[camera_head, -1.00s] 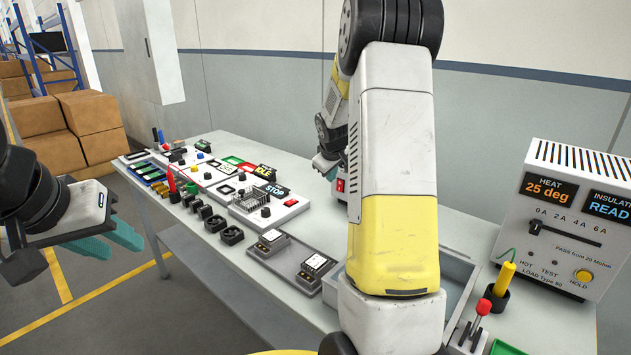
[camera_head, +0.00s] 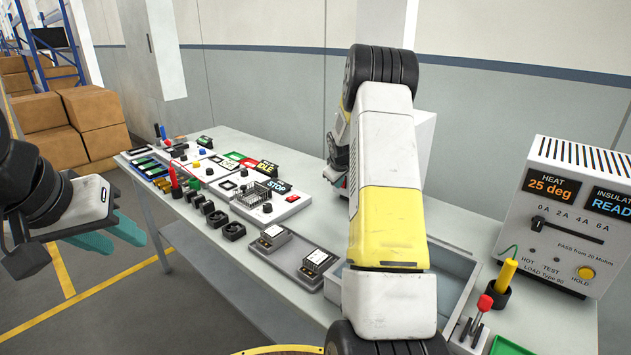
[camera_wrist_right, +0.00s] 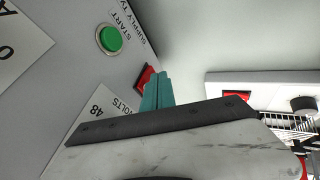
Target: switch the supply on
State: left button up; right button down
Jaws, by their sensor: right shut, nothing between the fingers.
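The supply (camera_head: 426,135) is a pale box at the back of the table, mostly hidden behind my right arm in the head view. Its panel (camera_wrist_right: 118,72) fills the left of the right wrist view, with a green START button (camera_wrist_right: 110,39), a "48 VOLTS" label and a red switch (camera_wrist_right: 144,77). My right gripper (camera_wrist_right: 158,88) is shut and empty, its teal fingertips at the red switch and partly covering it. I cannot tell whether they touch, or the switch's position. My right gripper (camera_head: 331,173) also shows in the head view. My left gripper (camera_head: 128,243) is open and empty, left of the table.
Several switches, fans and display modules (camera_head: 240,190) cover the table's left part. A grey tray (camera_head: 283,258) holds two small devices at the front edge. A tester box (camera_head: 570,215) stands at the right, with a yellow-handled tool (camera_head: 506,275) beside it.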

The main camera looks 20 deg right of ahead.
jog(key=shift+d, duration=0.1)
jog(key=shift+w+d+f, duration=0.1)
jog(key=shift+d, duration=0.15)
dwell(0.3)
jog(key=shift+w+d+r, duration=0.1)
jog(key=shift+r, duration=0.8)
